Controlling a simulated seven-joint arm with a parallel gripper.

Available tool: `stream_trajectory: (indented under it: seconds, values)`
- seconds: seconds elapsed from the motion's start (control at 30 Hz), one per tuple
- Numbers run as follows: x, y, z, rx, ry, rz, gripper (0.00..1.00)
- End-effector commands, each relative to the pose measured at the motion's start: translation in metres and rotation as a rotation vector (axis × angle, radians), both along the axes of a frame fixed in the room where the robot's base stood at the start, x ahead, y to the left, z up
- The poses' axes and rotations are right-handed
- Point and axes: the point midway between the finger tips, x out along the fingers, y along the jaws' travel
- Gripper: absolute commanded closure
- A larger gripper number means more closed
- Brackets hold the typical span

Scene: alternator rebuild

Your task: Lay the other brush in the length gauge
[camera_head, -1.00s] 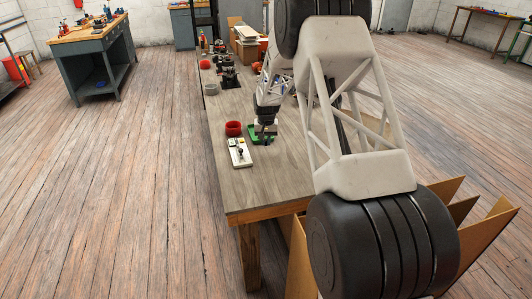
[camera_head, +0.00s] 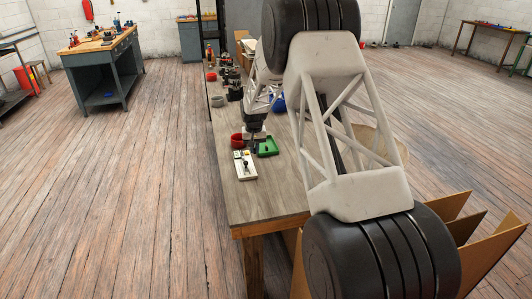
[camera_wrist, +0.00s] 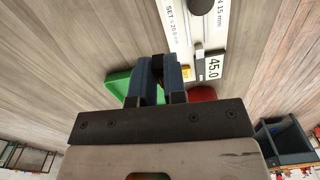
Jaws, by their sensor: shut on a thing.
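My gripper (camera_wrist: 160,75) has its blue fingers closed around a small dark piece, the brush (camera_wrist: 158,62), mostly hidden between them. The length gauge (camera_wrist: 187,32) is a white plate with printed millimetre marks, a grey slider, a dark round part and a display reading 45.0. In the wrist view it lies beyond and right of the fingertips. In the head view, my gripper (camera_head: 251,143) is above the table near the far end of the gauge (camera_head: 246,172). I cannot tell the brush's height over the gauge.
A green tray (camera_head: 267,148) lies right of the gauge, and a red bowl (camera_head: 237,140) stands at its far left. Several dark parts (camera_head: 233,82) stand farther back on the workbench (camera_head: 240,205). The bench's near end is clear.

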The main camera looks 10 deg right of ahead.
Motion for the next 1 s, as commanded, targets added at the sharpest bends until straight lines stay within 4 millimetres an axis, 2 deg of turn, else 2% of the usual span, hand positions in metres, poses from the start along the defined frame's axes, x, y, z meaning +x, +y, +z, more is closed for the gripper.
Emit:
stream_trajectory:
  seconds: [0.1, 0.3, 0.77, 1.0]
  values:
    - [0.004, 0.025, 0.007, 0.0, -0.001, 0.052, 1.0]
    - [0.008, 0.044, 0.014, 0.0, 0.0, 0.098, 1.0]
    - [0.008, 0.046, 0.013, 0.0, 0.0, 0.102, 1.0]
    - [0.008, 0.045, 0.007, 0.0, 0.0, 0.102, 1.0]
